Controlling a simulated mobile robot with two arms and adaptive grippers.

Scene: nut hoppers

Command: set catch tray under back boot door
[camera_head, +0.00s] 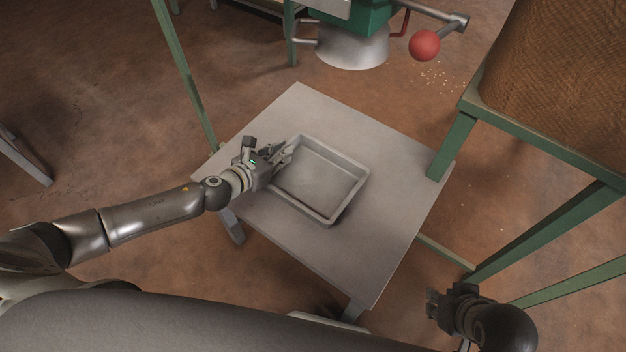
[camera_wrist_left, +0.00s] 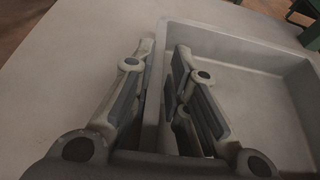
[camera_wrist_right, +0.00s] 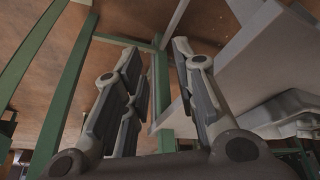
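The catch tray (camera_head: 318,182) is a shallow grey rectangular pan resting on a grey table. My left gripper (camera_head: 284,157) is at its left wall. In the left wrist view, the fingers of this gripper (camera_wrist_left: 164,60) straddle the tray's wall (camera_wrist_left: 158,90), one outside and one inside, and appear closed on it. A metal boot (camera_head: 350,50) hangs under a green hopper body at the top of the head view, beyond the table. Its door is not clearly visible. My right gripper (camera_head: 434,304) is open and empty, low at the right; its parted fingers show in the right wrist view (camera_wrist_right: 157,58).
The grey table (camera_head: 385,140) is otherwise bare. A lever with a red ball (camera_head: 424,45) sticks out beside the boot. A green stand (camera_head: 545,140) with a brown woven sack (camera_head: 560,80) is at the right. Small bits (camera_head: 436,76) are scattered on the floor below the lever.

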